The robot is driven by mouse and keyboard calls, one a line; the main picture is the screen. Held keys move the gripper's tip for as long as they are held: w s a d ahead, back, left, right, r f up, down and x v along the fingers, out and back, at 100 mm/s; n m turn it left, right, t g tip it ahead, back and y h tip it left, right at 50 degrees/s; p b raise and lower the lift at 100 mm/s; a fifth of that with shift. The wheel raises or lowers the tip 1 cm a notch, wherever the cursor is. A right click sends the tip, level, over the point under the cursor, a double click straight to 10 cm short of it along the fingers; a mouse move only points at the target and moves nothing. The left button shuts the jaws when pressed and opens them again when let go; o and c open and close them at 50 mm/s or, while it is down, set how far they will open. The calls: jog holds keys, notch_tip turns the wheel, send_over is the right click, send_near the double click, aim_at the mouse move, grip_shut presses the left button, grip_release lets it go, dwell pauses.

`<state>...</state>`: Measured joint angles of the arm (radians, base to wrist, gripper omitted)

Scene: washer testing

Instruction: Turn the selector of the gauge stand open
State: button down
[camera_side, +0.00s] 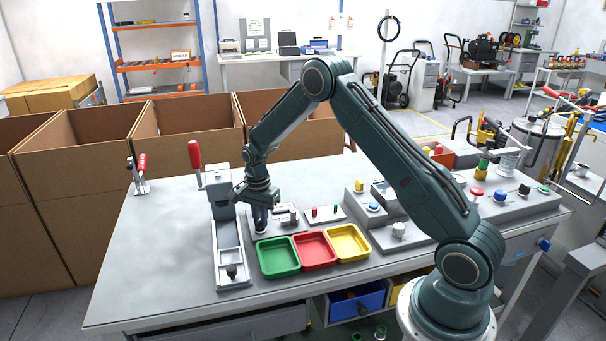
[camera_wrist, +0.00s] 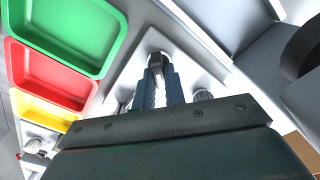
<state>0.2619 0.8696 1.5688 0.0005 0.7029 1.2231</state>
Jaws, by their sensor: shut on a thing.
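The gauge stand (camera_side: 290,228) is a low grey plate with small fittings on the bench, behind the green tray. My gripper (camera_side: 260,214) points down over the left part of the stand. In the wrist view its blue fingers (camera_wrist: 160,82) are shut on the selector, whose narrow grip lies between them. Part of the selector is hidden by the fingers and the gripper body. In the side view the selector is too small and covered to read its angle.
Green (camera_side: 277,257), red (camera_side: 314,250) and yellow (camera_side: 347,243) trays sit in front of the stand. A press-like fixture (camera_side: 229,255) with a red handle stands close on the left. A control panel (camera_side: 510,208) lies at the right.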

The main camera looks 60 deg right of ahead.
jog(key=shift+n, duration=0.3)
jog(key=c, duration=1.5)
grip_release()
jog(key=shift+o, duration=0.2)
notch_tip(320, 180, up, 14)
jog(key=shift+f, duration=0.1)
